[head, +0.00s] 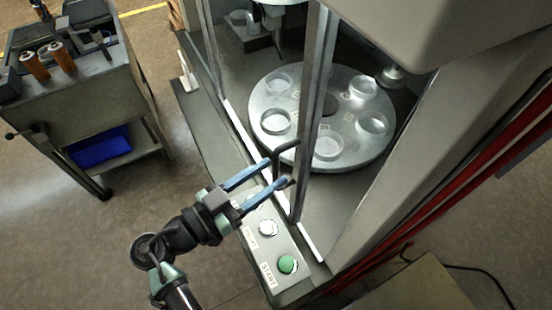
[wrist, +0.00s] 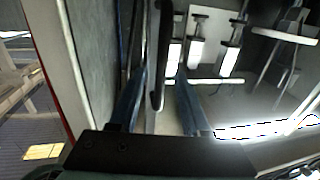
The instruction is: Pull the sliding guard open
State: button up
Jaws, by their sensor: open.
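The sliding guard is a clear pane in a metal frame (head: 313,110) on the front of the machine. A black bar handle (head: 286,147) stands out from its upright frame edge. My gripper (head: 280,172) has its two blue fingers open at this handle. In the wrist view a dark upright bar, which looks like the handle (wrist: 157,95), lies between the two fingers, with gaps visible on both sides. The fingers do not appear closed on it. How far the guard stands open is hard to tell.
Behind the guard a round turntable (head: 337,145) carries several clear cups. A control panel below has a green START button (head: 287,264) and a white button (head: 267,228), close under my gripper. A grey cart (head: 115,85) stands at the left; floor between is clear.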

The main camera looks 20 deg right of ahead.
jog(key=shift+p+x, duration=0.35)
jog(key=shift+x, duration=0.95)
grip_shut()
dwell(0.5)
